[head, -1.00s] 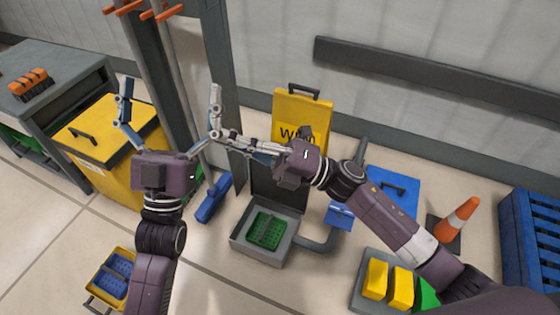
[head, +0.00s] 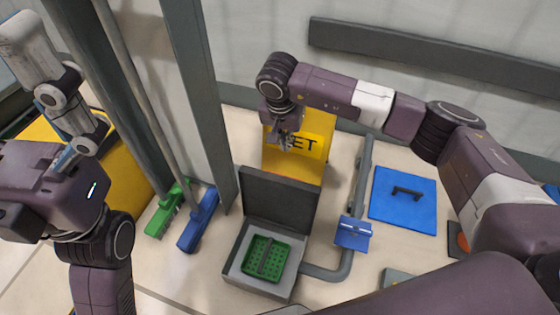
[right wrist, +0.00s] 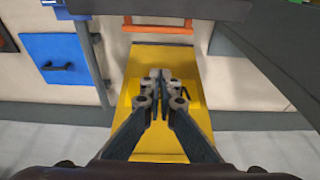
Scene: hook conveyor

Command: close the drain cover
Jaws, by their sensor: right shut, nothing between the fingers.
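The drain is a grey open box (head: 236,274) on the floor, with a green perforated basket (head: 254,250) inside. Its dark grey cover (head: 279,205) stands raised along the box's far side. In the right wrist view a dark edge, likely the cover (right wrist: 170,8), crosses the top. My right gripper (head: 284,142) is beyond and above the cover, in front of the yellow sign. In the right wrist view its fingers (right wrist: 160,78) are together and empty. My left gripper (head: 62,112) is at the far left, away from the drain; its second finger is not clearly visible.
The yellow sign (head: 316,170) stands behind the cover. A grey pipe (head: 340,265) with a blue lever (head: 352,234) runs right of the box. A pillar (head: 208,100), a blue broom (head: 195,225) and a green broom (head: 165,212) stand left. A blue panel (head: 405,212) lies right.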

